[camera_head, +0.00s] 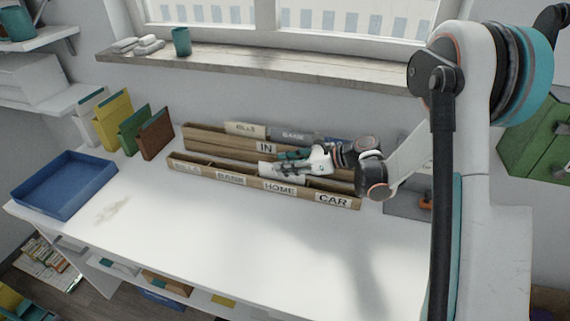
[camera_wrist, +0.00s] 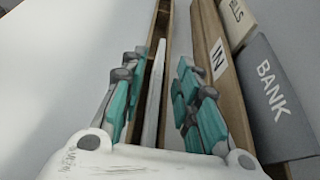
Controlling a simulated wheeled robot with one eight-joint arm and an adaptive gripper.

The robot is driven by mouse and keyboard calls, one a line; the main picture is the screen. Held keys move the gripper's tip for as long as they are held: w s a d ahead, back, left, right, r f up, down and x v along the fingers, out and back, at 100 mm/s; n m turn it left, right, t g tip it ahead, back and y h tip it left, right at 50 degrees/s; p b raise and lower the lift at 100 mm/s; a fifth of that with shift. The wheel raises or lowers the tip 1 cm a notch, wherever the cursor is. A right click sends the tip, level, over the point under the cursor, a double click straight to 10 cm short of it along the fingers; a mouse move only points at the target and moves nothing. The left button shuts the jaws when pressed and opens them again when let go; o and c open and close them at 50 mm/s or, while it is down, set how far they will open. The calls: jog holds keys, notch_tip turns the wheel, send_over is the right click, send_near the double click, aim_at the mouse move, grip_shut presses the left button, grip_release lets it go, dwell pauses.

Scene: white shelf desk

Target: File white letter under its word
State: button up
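The white letter (camera_wrist: 153,95) stands edge-up in a slot of the front wooden sorter (camera_wrist: 163,20), between my fingers with gaps on both sides. In the head view the white letter (camera_head: 266,169) shows above the HOME label (camera_head: 279,188), partly hidden by my gripper (camera_head: 287,161). Its word is not readable.
The wooden IN rack (camera_head: 204,141) stands behind, holding a cream BILLS letter (camera_head: 245,129), a grey BANK letter (camera_head: 292,135) and another partly hidden letter. A blue tray (camera_head: 65,184) and several coloured folders (camera_head: 134,132) are at left. The desk front (camera_head: 200,225) is clear.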

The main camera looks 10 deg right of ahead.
jog(key=v, duration=1.1)
jog(key=shift+s+d, duration=0.15)
jog(key=shift+d, duration=0.05)
jog(key=s+a+r+n+g+h, duration=0.1)
jog(key=s+a+r+n+h, duration=0.1)
jog(key=s+a+r+n, duration=0.3)
jog(key=s+a+r+n+h, duration=0.1)
jog(key=s+a+n+h, duration=0.15)
jog(key=s, duration=0.55)
jog(key=s+d+r+n+t+h, duration=0.3)
jog(key=s+d+n+h, duration=0.5)
jog(key=s+n, duration=0.6)
jog(key=shift+s+d+n, duration=0.2)
jog(key=shift+d+n, duration=0.25)
jog(key=shift+d, duration=0.65)
